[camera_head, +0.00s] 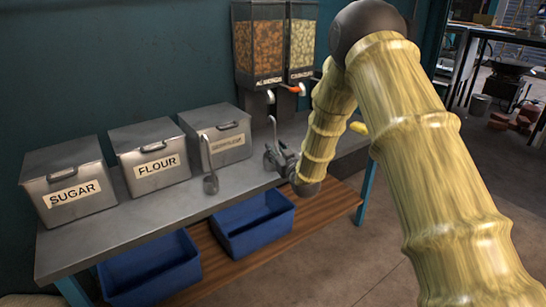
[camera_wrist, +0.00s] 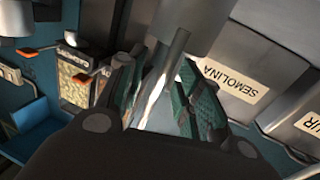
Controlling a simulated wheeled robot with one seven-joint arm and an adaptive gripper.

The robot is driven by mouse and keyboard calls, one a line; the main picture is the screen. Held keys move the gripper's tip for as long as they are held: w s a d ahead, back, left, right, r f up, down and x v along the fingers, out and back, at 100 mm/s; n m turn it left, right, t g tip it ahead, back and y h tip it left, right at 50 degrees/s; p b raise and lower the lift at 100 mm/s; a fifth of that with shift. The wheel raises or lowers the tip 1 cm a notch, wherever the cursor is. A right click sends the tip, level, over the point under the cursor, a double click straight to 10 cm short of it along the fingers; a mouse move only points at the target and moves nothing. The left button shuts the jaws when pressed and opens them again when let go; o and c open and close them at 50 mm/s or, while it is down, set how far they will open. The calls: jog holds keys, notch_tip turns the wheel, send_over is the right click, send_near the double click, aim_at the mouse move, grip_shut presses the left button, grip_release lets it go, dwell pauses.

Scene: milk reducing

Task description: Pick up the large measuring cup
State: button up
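A grey metal measuring cup with a long upright handle (camera_head: 272,130) stands at the shelf's right part, by my gripper (camera_head: 283,158). Its bowl is mostly hidden by the fingers there. In the wrist view, a shiny metal handle (camera_wrist: 165,75) runs between the two green-padded fingers of my gripper (camera_wrist: 160,85). The fingers stand apart on either side of it, and I see no clear grip. A second long-handled metal cup (camera_head: 210,183) stands upright in front of the boxes, to the left. I cannot tell for certain which cup is larger.
Metal boxes labelled sugar (camera_head: 70,185), flour (camera_head: 152,160) and semolina (camera_head: 217,138) line the back of the grey shelf (camera_head: 150,215). Cereal dispensers (camera_head: 262,45) hang behind my gripper. Blue bins (camera_head: 253,225) sit on the wooden lower shelf (camera_head: 320,215). Open floor lies in front.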

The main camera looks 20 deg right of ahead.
jog(key=shift+w, duration=0.15)
grip_shut()
